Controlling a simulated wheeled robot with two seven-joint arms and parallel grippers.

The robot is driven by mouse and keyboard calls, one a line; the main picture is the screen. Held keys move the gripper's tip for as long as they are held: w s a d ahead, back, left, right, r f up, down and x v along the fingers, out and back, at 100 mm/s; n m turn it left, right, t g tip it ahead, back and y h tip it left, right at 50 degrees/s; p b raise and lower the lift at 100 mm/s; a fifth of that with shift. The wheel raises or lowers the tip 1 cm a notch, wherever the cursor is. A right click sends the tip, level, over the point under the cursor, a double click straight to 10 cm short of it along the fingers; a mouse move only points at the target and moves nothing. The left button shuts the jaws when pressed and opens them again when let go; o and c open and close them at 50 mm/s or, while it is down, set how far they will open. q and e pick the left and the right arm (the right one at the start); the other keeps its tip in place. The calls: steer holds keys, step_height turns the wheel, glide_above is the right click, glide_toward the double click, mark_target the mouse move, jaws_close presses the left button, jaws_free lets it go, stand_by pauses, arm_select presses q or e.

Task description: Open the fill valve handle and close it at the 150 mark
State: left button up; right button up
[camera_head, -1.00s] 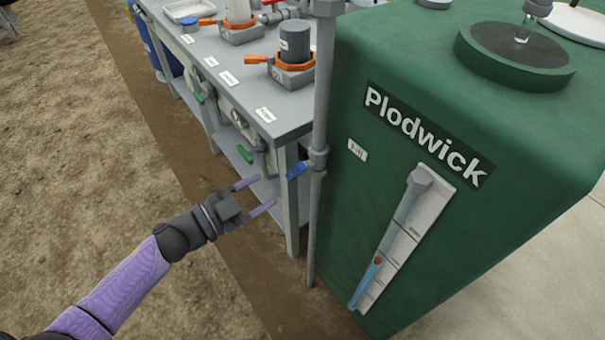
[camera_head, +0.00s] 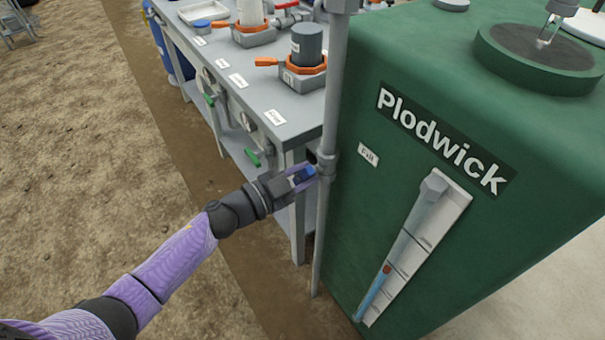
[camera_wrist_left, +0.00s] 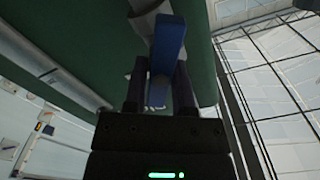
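The blue fill valve handle (camera_head: 304,174) sticks out to the left from the grey vertical pipe (camera_head: 332,110) beside the green tank (camera_head: 400,60). My left gripper (camera_head: 302,177) has its fingers on either side of this handle. In the left wrist view the blue handle (camera_wrist_left: 168,38) lies between the two dark fingers, with a narrow gap showing, so they look open around it. The tank's level gauge (camera_head: 420,225) has a blue column and a red float (camera_head: 387,268) low on its scale; its marks are too small to read. My right gripper is not in view.
A grey bench (camera_head: 250,85) with orange-handled valves stands left of the pipe. Green handles (camera_head: 253,157) sit under its front edge, near my left arm. A white label (camera_head: 368,154) is on the tank. Bare soil (camera_head: 110,150) lies open at left.

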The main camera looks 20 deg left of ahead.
arm_select(q)
jaws_close()
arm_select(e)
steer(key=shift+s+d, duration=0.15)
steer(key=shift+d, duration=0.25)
arm_select(q)
steer(key=shift+m, duration=1.1)
steer(key=m, duration=0.2)
steer(key=shift+d+f+m, duration=0.1)
steer(key=shift+f+m, duration=0.05)
steer(key=shift+m, duration=0.15)
steer(key=m, duration=0.2)
steer(key=shift+s+m, duration=0.1)
steer(key=shift+m, duration=0.3)
steer(key=shift+f+m+b, duration=0.15)
steer(key=shift+m+b, duration=0.3)
steer(key=shift+m, duration=1.75)
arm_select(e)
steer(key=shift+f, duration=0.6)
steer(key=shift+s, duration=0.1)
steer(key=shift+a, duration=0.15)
arm_select(q)
steer(key=o, duration=0.8)
jaws_free()
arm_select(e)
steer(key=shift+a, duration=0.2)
